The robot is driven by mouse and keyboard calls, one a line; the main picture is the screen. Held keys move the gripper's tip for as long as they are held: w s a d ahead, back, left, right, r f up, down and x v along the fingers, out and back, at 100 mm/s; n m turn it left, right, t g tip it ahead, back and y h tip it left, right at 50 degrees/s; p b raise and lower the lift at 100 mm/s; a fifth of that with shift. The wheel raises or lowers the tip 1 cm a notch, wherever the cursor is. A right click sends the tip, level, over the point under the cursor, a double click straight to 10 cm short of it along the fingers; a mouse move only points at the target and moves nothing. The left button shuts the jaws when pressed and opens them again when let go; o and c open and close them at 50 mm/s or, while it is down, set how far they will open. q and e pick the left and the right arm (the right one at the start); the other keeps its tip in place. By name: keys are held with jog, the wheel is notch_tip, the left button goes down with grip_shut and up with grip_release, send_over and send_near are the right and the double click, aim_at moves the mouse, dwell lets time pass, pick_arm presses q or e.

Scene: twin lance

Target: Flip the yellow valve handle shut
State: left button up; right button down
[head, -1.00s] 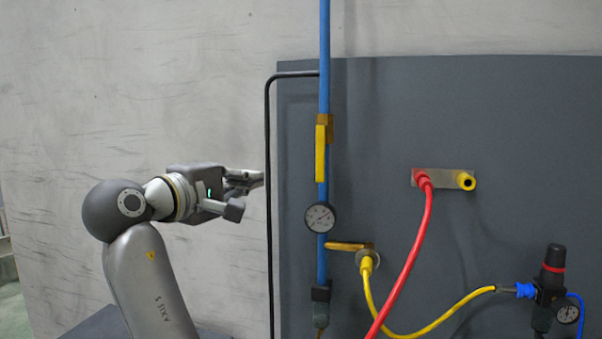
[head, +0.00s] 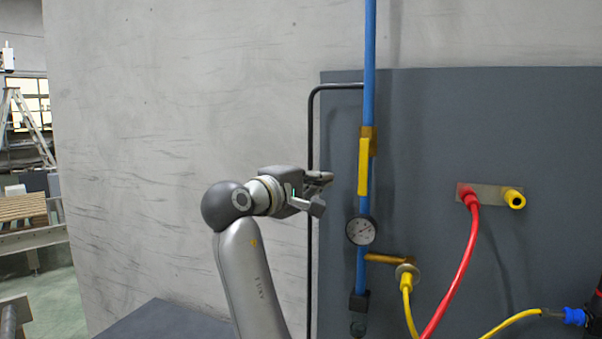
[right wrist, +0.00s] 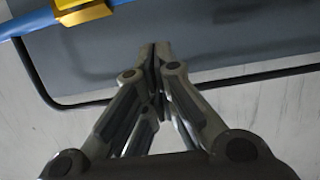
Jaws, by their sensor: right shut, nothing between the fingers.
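The yellow valve handle (head: 363,166) lies upright along the blue pipe (head: 370,60), below a brass valve body (head: 368,138). My right gripper (head: 322,190) is left of the handle, near its lower end in the picture, apart from it. Its fingers are shut with nothing between them. In the right wrist view the fingertips (right wrist: 155,50) meet at the middle. There a yellow part of the valve (right wrist: 82,12) shows at the upper left beside the blue pipe (right wrist: 22,24), cut by the top edge. My left gripper is not in view.
A black bent tube (head: 311,140) runs behind my right gripper, along the grey panel's (head: 440,120) edge. A gauge (head: 361,231) and brass fitting (head: 390,258) sit below the handle. Red (head: 467,250) and yellow (head: 410,305) hoses hang to the right.

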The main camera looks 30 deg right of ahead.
aim_at(364, 166)
jog(key=d, duration=0.1)
jog(key=s+d+p, duration=0.1)
jog(key=s+d, duration=0.1)
jog(key=shift+s+d+p, duration=0.25)
jog(key=shift+d+p, duration=0.1)
